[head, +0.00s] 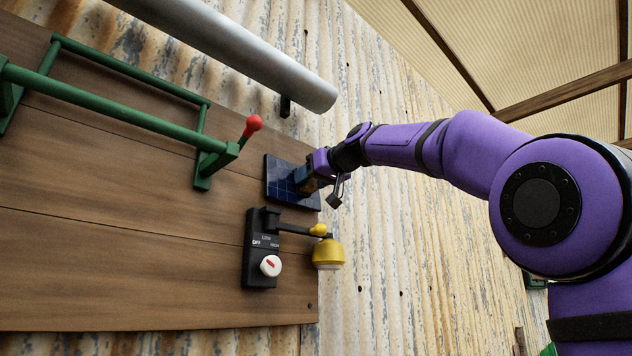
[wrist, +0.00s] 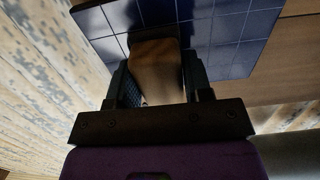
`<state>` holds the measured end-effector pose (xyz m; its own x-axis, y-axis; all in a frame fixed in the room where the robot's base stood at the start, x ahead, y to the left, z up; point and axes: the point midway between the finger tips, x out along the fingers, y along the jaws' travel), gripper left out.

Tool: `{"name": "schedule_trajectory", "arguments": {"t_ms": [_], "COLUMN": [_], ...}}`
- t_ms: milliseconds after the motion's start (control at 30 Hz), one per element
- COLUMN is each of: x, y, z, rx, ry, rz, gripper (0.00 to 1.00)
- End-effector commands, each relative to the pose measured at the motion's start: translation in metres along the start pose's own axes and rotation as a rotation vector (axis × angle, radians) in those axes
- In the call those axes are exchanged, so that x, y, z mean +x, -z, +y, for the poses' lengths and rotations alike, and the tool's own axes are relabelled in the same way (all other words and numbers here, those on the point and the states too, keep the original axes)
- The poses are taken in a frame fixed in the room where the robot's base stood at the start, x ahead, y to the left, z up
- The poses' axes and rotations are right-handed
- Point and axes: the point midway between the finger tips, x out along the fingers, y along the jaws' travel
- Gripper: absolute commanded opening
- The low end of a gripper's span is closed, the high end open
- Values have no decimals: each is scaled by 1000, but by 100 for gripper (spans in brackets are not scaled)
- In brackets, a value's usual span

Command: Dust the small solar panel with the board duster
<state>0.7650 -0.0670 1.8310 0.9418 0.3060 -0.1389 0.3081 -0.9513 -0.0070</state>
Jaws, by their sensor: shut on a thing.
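The small solar panel (head: 280,180) is a dark blue gridded square mounted near the right edge of the wooden board. It also shows in the wrist view (wrist: 225,35), filling the upper middle. My gripper (head: 308,180) is at the panel's right part, shut on the board duster. The duster's wooden body (wrist: 157,70) sits between the two fingers in the wrist view, with its far end at the panel face. Whether its pad touches the panel cannot be told, as the underside is hidden.
A black switch box with a white knob (head: 270,265) and a yellow lamp (head: 327,254) on an arm sit below the panel. A green rail (head: 120,118) with a red-tipped lever (head: 252,125) is to the left. A grey pipe (head: 250,50) runs above.

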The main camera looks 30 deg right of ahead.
Motion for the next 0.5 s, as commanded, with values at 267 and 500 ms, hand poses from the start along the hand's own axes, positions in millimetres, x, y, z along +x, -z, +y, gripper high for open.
{"name": "schedule_trajectory", "arguments": {"t_ms": [267,500], "x": [0,-2], "y": [-1,0], "z": [-11,-29], "rx": [-1,-1], "ry": [3,2], "rz": [-2,0], "gripper": [27,27]}}
